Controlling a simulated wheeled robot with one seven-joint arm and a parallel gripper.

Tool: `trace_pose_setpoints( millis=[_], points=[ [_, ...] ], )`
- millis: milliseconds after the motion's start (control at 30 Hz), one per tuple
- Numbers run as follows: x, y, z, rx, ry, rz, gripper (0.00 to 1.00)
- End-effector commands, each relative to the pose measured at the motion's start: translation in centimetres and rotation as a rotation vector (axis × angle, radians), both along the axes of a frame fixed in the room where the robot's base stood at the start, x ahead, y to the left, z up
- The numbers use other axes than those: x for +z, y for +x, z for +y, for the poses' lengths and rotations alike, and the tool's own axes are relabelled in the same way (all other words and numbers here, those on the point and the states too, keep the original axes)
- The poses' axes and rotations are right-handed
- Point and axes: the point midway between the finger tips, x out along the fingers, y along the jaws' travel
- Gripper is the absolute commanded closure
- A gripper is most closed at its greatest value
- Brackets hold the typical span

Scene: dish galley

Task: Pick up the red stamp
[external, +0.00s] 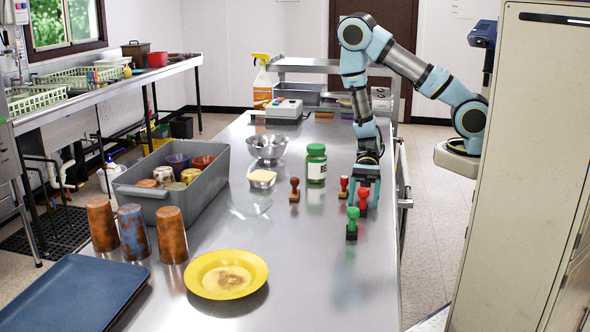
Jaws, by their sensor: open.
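A red stamp (363,204) with a dark base stands upright on the steel counter, near its right edge. A second, smaller-looking red-handled stamp (343,187) stands just left of it. My gripper (365,196) points down at the red stamp nearer the right edge, with its teal fingers apart on either side of it in the picture. I cannot tell whether the stamp is between the fingers or slightly in front of them. A green stamp (352,225) stands in front, and a brown stamp (295,190) stands further left.
A green jar (316,165) stands behind the stamps. The front right counter is clear.

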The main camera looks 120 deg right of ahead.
Motion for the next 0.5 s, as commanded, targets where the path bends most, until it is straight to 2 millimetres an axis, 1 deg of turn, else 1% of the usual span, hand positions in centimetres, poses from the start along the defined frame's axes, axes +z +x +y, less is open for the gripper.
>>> trace_pose_setpoints(
  millis=[33, 100, 367, 433, 500],
  points=[
    [-0.03, 0.43, 0.5, 0.003, 0.002, 0.0, 0.3],
    [-0.34, 0.84, 0.88, 0.002, 0.001, 0.001, 0.3],
    [-0.6, 1.08, 1.01, 0.0, -0.002, -0.002, 0.3],
    [-0.61, 1.06, 1.01, 0.0, -0.002, -0.002, 0.36],
    [-0.6, 1.06, 1.01, 0.0, -0.002, -0.002, 0.44]
  ],
)
